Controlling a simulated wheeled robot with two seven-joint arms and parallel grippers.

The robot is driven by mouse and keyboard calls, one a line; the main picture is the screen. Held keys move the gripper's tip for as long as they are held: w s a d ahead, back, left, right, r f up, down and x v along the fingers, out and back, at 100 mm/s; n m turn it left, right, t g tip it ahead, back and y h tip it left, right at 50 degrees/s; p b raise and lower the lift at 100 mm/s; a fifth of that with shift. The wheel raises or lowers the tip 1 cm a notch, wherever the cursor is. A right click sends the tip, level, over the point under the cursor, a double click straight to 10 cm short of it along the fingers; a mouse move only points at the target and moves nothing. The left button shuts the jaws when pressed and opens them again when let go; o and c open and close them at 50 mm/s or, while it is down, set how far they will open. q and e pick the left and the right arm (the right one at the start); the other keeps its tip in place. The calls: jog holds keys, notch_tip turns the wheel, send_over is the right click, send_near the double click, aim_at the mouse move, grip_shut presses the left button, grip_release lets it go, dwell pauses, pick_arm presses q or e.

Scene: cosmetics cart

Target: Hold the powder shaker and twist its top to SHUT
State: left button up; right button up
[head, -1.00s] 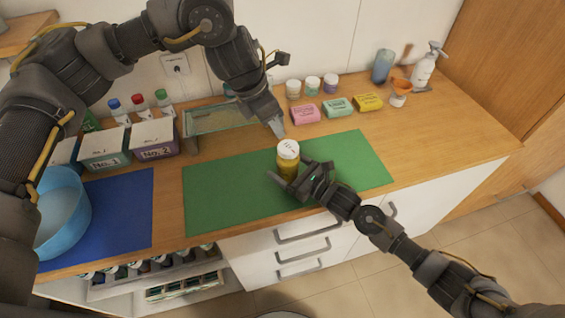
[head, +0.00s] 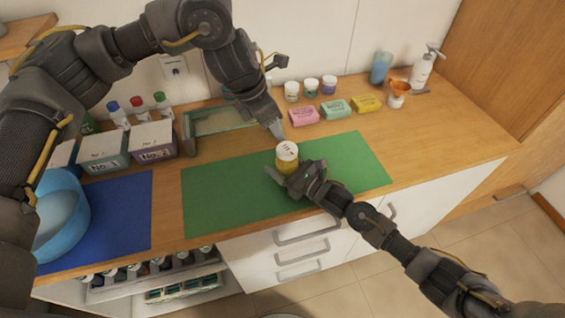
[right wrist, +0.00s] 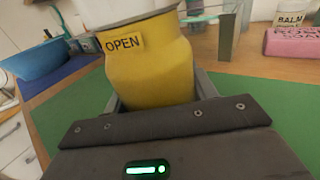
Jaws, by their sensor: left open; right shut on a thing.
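The powder shaker has a yellow body and a white top (head: 287,151) and stands upright over the green mat (head: 225,193). In the right wrist view its yellow body (right wrist: 150,68) fills the middle and carries a label reading OPEN just under the top. My right gripper (head: 285,179) is shut on the shaker's body from the front right. My left gripper (head: 276,130) is open and points down, just behind and above the shaker's top, apart from it. The top's markings are too small to read in the head view.
Pink, green and yellow soap boxes (head: 336,108) and several jars (head: 310,87) stand behind the mat. Boxes No.1 and No.2 (head: 153,141), a blue mat (head: 110,225) and a blue bowl (head: 62,212) are at left. The green mat's right side is clear.

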pick_arm(q)
jog(key=o, duration=0.5)
jog(key=s+d+f+m+g+h, duration=0.1)
jog(key=s+d+f+g+h, duration=0.1)
jog(key=s+f, duration=0.4)
jog(key=shift+d+f+h, duration=0.35)
jog(key=shift+f+h, duration=0.1)
jog(key=shift+h, duration=0.05)
jog(key=t+h, duration=0.8)
jog(key=h, duration=0.1)
send_near(296, 146)
jog(key=shift+n+t, duration=0.3)
jog(key=shift+n, duration=0.1)
jog(key=x, duration=0.6)
jog(key=f+x, duration=0.1)
jog(key=x, duration=0.2)
jog(key=shift+w, duration=0.1)
jog(key=shift+r, duration=0.1)
jog(key=c, duration=1)
